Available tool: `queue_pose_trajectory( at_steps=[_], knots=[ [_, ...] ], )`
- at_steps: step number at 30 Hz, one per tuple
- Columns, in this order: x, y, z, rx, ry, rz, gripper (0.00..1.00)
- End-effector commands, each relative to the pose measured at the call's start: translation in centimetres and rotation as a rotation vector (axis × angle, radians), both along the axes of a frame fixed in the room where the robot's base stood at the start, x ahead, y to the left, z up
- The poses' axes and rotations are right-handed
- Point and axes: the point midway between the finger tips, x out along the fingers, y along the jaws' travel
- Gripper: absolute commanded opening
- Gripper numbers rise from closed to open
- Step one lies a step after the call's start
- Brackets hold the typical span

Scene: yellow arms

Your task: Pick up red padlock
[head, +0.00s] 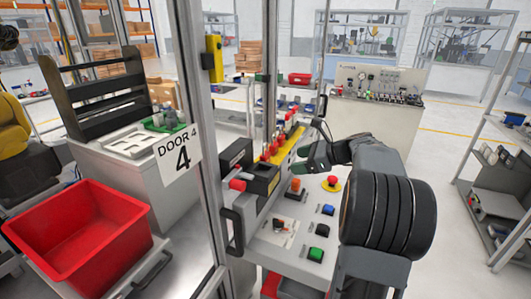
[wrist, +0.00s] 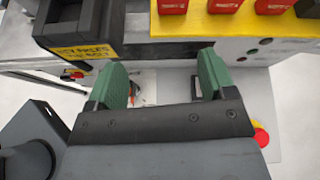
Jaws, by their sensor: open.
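Several red padlocks stand in a row along a yellow strip (head: 286,143) on the workstation. A near red padlock (head: 273,148) shows in the head view. In the wrist view, the lower parts of three red padlocks (wrist: 225,6) show at the top edge, and their upper parts are cut off. My gripper (head: 308,158) is open and empty, to the right of the row and apart from it. Its two green fingers show in the wrist view (wrist: 158,88), pointing toward the panel below the yellow strip (wrist: 205,27).
A black box with a yellow label (wrist: 88,50) is left of the padlocks. The sloped panel holds coloured buttons and a red emergency stop (head: 331,182). A door frame post (head: 200,130) with a "DOOR 4" sign (head: 179,152) stands left, near a red bin (head: 80,235).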

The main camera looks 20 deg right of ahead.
Motion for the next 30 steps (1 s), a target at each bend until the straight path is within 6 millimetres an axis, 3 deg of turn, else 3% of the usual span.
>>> queue_pose_trajectory(
  at_steps=[3, 6, 15, 30],
  knots=[
    [0.8, -0.7, 1.5, 0.110, 0.007, -0.046, 0.77],
    [1.8, -0.1, 1.7, 0.153, 0.011, -0.060, 0.77],
    [5.4, 3.1, 0.1, 0.162, 0.012, -0.064, 0.77],
    [8.7, 5.8, -1.2, 0.160, 0.013, -0.064, 0.77]
  ],
)
